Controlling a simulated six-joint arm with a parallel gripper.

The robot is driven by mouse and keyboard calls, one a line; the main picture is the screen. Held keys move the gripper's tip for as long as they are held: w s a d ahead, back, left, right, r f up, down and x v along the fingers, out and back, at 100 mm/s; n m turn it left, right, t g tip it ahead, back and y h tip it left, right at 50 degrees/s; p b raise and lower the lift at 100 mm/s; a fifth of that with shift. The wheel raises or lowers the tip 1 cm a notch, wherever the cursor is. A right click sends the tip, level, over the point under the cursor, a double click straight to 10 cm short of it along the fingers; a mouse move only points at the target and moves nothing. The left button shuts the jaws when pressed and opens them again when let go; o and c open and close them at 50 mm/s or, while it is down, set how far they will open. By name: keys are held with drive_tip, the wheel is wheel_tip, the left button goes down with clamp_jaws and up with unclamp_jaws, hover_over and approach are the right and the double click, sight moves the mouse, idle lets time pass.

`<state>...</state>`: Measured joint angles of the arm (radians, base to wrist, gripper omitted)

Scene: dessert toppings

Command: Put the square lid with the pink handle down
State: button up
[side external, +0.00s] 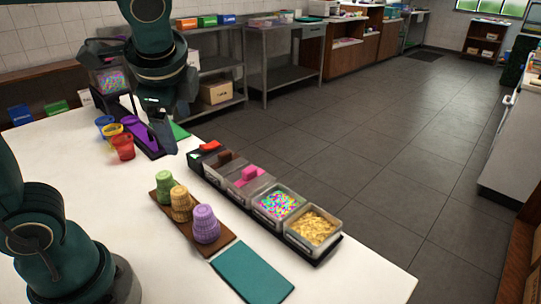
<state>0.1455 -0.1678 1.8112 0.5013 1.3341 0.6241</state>
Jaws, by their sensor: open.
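The square lid with the pink handle (250,174) sits on a clear container in the row on the right side of the white table. It looks level, but I cannot tell how exactly it is seated. My gripper (164,140) is open and away from the lid, up and to the left of it, over the far part of the table. Its fingers are dark and partly blend with the things behind, and I see nothing held in them.
A black tray (331,250) holds the row, including uncovered containers of rainbow sprinkles (278,204) and golden flakes (313,229). Stacked cups (206,224) stand on a brown board. A teal mat (252,273) lies in front. Colored cups (123,147) stand left of my gripper.

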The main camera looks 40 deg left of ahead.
drive_tip(key=w+m+g+y, duration=0.1)
drive_tip(key=w+m+y, duration=0.25)
drive_tip(key=w, duration=0.25)
drive_tip(key=m+y, duration=0.3)
drive_tip(key=m, duration=0.2)
hover_over(252, 173)
drive_tip(key=d, duration=0.3)
drive_tip(key=f, duration=0.9)
drive_tip(key=shift+s+a, duration=0.2)
drive_tip(key=shift+s, duration=0.1)
drive_tip(key=shift+m+y, duration=0.45)
drive_tip(key=shift+m, duration=0.4)
drive_tip(key=f, duration=0.1)
drive_tip(key=d+f, duration=0.1)
drive_tip(key=f, duration=0.1)
drive_tip(key=d+f, duration=0.1)
drive_tip(key=shift+s+f, duration=0.15)
drive_tip(key=shift+f, duration=0.4)
drive_tip(key=shift+x, duration=2.35)
drive_tip(key=shift+c, duration=0.3)
clamp_jaws()
